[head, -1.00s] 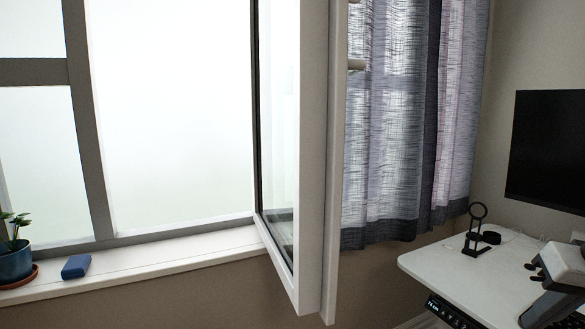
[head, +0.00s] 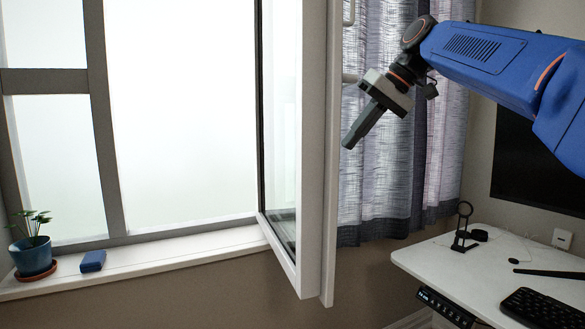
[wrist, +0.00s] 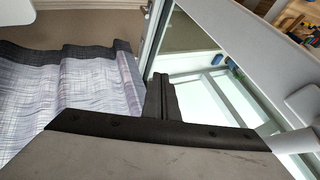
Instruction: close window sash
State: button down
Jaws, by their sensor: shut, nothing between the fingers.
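The window sash (head: 313,180) stands swung open into the room, its white edge toward me in the head view. A pale handle (head: 349,78) shows on its right side. Beyond the sash is the frosted window (head: 180,120) in its grey frame. My gripper (head: 347,146) is shut and empty. It is just right of the sash in the picture, below the handle, pointing down and left. Contact with the sash cannot be told. In the wrist view my shut fingers (wrist: 161,78) lie in front of the sash's glass and white frame (wrist: 245,30).
A grey-purple curtain (head: 390,170) hangs behind my gripper. The sill (head: 180,250) holds a potted plant (head: 33,250) and a small blue box (head: 92,261). A white desk (head: 450,270) at lower right carries a black stand (head: 463,228) and a keyboard (head: 545,308). A dark monitor (head: 515,170) is behind my arm.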

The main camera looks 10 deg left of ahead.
jog(key=a+f, duration=0.7)
jog(key=a, duration=0.4)
jog(key=shift+s, duration=0.25)
jog(key=shift+a+f, duration=0.1)
